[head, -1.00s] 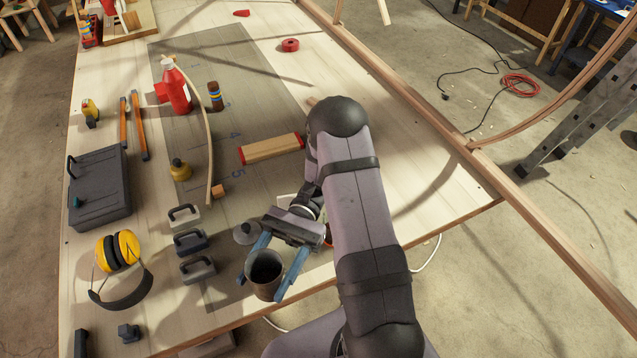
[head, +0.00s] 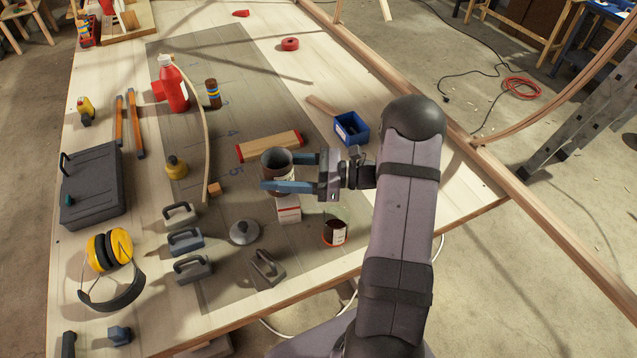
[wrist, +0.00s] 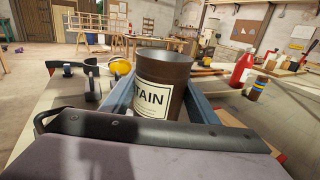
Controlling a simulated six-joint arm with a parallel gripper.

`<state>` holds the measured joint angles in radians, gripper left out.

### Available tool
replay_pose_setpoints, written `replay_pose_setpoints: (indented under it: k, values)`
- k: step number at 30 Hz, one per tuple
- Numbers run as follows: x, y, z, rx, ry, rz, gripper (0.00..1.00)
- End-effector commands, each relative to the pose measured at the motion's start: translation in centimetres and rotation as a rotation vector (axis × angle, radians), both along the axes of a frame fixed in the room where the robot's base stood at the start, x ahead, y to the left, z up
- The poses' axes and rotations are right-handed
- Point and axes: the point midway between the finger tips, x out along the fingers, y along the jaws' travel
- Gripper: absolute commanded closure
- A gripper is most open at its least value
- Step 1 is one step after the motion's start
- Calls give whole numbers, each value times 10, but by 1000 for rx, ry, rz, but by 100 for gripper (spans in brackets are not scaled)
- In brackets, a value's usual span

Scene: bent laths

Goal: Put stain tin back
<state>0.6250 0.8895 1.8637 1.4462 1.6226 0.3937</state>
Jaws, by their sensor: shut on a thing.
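The stain tin (head: 277,164) is a brown, open-topped can with a pale label reading "TAIN"; it also shows upright in the wrist view (wrist: 163,84). My gripper (head: 280,174) is shut on it, with one blue finger on each side. The gripper reaches in from the right and holds the tin over the mid-right of the bench, by the wooden block with red ends (head: 270,147). Its height above the bench is hard to tell. The inside of the tin looks dark.
A white and red box (head: 289,209) stands just in front of the tin. A dark, red-rimmed pot (head: 334,232), a grey lid-like disc (head: 244,231) and a grey-handled tool (head: 267,267) are nearer the front. A blue bin (head: 351,128) is behind the gripper.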

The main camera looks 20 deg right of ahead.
Motion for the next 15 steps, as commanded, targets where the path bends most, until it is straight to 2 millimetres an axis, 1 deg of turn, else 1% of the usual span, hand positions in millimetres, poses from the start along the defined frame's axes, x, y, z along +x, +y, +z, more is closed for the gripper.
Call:
replay_pose_setpoints:
  k: [1, 3, 6, 9, 12, 15]
  values:
    - [10, -19, -1, -1, -5, -66, 74]
    - [22, -42, 1, -1, -4, -147, 74]
    - [35, -71, 5, -2, -3, -244, 74]
    - [43, -95, 9, 0, -3, -318, 74]
    - [48, -111, 12, -1, -3, -369, 74]
    - [50, -120, 14, -1, -3, -397, 74]
